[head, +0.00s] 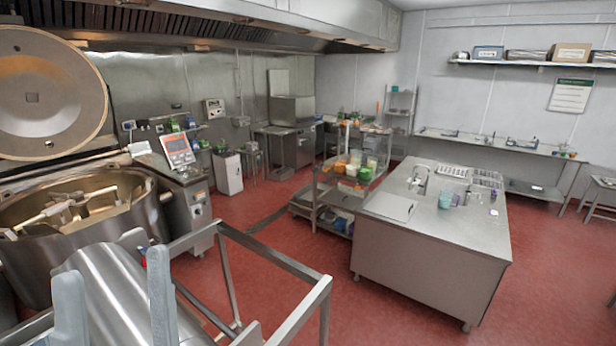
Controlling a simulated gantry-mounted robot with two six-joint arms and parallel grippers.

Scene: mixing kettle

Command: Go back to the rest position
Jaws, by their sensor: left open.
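The mixing kettle (75,215) stands at the left, with mixing arms visible in its open bowl. Its round lid (38,105) is raised. A control panel (178,150) with a screen is beside the kettle. My left gripper (114,294) shows at the bottom left as two pale upright fingers, spread apart, with nothing seen held between them. A shiny steel cylinder (115,270) is behind the fingers; I cannot tell if they touch it. My right gripper is not in view.
A steel rail frame (275,250) stands in front, right of the cylinder. A steel island with a sink (435,240) is at the right, beside a loaded shelf cart (318,195). Red floor (270,205) is open between the kettle and the cart.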

